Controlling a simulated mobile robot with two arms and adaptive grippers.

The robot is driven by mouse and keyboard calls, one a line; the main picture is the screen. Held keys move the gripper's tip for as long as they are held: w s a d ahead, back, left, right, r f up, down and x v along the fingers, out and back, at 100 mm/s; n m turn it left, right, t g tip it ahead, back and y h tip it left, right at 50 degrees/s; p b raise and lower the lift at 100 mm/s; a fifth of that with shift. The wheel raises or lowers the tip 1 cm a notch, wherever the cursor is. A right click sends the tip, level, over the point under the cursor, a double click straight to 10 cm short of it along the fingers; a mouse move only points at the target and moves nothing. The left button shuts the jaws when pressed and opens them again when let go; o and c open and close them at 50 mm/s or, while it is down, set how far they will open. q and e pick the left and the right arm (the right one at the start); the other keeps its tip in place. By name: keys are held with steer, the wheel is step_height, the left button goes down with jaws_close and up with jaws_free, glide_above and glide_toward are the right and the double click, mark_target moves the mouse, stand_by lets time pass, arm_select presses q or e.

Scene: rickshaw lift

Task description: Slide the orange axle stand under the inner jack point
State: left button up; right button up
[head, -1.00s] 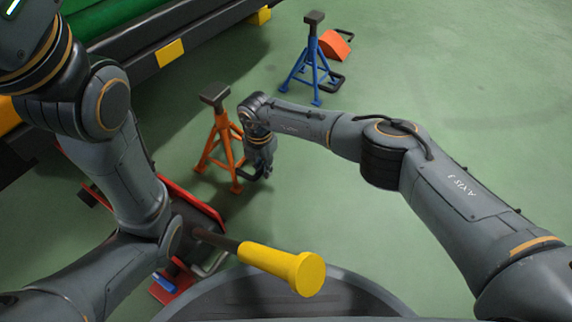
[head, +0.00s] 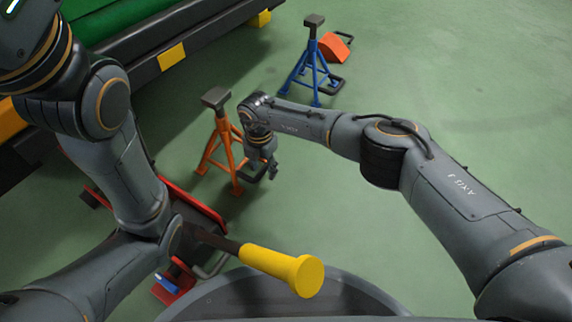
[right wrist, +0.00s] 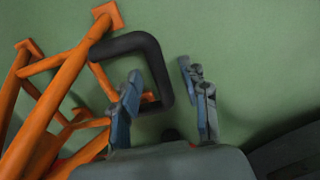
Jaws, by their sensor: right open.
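The orange axle stand (head: 209,151) stands upright on the floor, with a black top pad (head: 216,97) and a black loop handle low on its right side. It shows clear of the dark beam, and its top is not under a yellow block. My right gripper (head: 268,171) is low beside the handle. In the right wrist view its two fingers (right wrist: 160,76) are apart, with the end of the loop handle (right wrist: 134,38) between or just beyond them; contact cannot be told. The inner jack point cannot be singled out. My left gripper is out of view.
A dark beam with yellow blocks (head: 171,55) runs under a green body (head: 105,22). A red floor jack (head: 180,190) with a yellow-gripped handle (head: 282,268) lies in front. A blue stand (head: 314,70) and orange wedge (head: 334,47) stand behind. Floor to the right is clear.

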steer(key=shift+r+p, duration=3.35)
steer(key=shift+r, duration=0.35)
steer(key=shift+f, duration=0.1)
